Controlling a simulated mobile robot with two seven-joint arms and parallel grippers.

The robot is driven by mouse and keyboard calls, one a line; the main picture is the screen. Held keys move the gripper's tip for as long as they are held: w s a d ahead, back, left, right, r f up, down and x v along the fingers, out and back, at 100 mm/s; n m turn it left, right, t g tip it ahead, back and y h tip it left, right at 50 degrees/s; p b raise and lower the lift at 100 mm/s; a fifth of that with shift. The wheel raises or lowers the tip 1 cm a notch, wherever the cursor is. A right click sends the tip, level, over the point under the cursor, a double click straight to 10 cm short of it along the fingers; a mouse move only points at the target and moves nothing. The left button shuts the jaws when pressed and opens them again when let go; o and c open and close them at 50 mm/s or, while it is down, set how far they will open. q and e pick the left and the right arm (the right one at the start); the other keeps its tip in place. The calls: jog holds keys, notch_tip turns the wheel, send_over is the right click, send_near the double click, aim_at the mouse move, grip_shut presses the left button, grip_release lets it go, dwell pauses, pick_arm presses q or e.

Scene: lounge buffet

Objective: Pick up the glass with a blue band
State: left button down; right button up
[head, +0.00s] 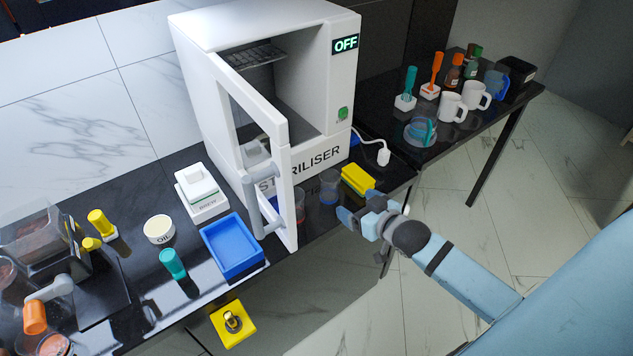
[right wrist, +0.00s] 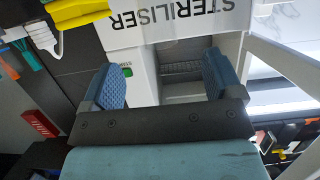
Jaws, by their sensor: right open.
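A clear glass with a blue band (head: 329,188) stands on the dark counter in front of the steriliser, just right of its open door. My right gripper (head: 357,207) is open and empty, a little to the right of the glass and apart from it. In the right wrist view, the right gripper (right wrist: 166,82) shows spread blue pads with nothing between them, and I cannot make out the glass there. My left gripper is not in view.
The white steriliser (head: 310,95) has its door (head: 278,165) swung out over the counter. A clear glass with a reddish band (head: 299,206) is close to the door. A yellow block (head: 357,180) lies behind my right gripper. A blue tray (head: 232,247) is left of the door.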

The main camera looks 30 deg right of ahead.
aim_at(335, 190)
jog(key=x, duration=0.6)
jog(key=shift+w, duration=0.1)
jog(key=shift+w+f+p, duration=0.2)
jog(key=shift+w+p, duration=0.1)
jog(key=shift+w, duration=0.5)
jog(key=p+x, duration=0.1)
jog(key=x, duration=0.3)
jog(key=shift+w+d+f, duration=0.15)
jog(key=shift+w+f, duration=0.1)
jog(key=shift+s, duration=0.1)
jog(key=c, duration=1.1)
